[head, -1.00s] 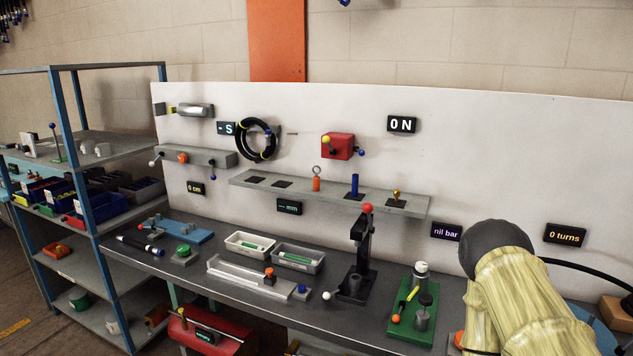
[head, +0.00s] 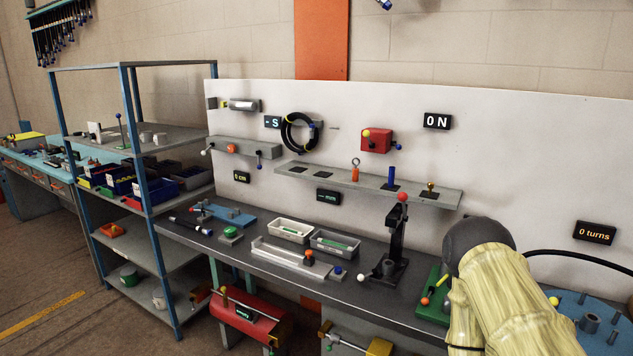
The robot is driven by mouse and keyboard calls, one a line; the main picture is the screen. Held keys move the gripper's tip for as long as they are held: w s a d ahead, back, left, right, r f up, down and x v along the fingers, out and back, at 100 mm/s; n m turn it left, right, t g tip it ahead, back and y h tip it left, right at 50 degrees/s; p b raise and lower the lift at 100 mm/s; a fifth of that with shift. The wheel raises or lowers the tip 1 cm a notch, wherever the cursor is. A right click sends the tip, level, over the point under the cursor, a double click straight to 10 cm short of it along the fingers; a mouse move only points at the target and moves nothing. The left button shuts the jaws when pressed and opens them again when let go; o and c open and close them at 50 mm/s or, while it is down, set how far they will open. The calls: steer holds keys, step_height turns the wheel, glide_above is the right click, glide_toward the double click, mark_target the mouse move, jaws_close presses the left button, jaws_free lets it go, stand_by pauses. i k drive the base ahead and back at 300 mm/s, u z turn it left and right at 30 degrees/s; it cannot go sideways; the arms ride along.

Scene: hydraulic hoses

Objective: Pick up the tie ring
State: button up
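I cannot tell for sure which thing is the tie ring. A black coiled ring with yellow bands (head: 299,132) hangs on the white back panel, left of centre. A small orange piece with a ring on top (head: 355,170) stands upright on the grey wall shelf (head: 322,178). My arm, in a pale yellow cover with a dark rounded joint, fills the lower right. My gripper is not in view, and the arm hides part of the bench there.
The dark bench (head: 232,252) carries two small trays (head: 290,230), a black press with a red knob (head: 395,240) and a green board (head: 433,301). A blue-framed rack (head: 139,150) stands to the left. Open floor (head: 42,285) lies at lower left.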

mark_target(355, 174)
steer(key=u, duration=0.35)
steer(key=k, duration=0.9)
steer(key=u, duration=1)
steer(key=i, duration=2)
steer(key=z, duration=0.9)
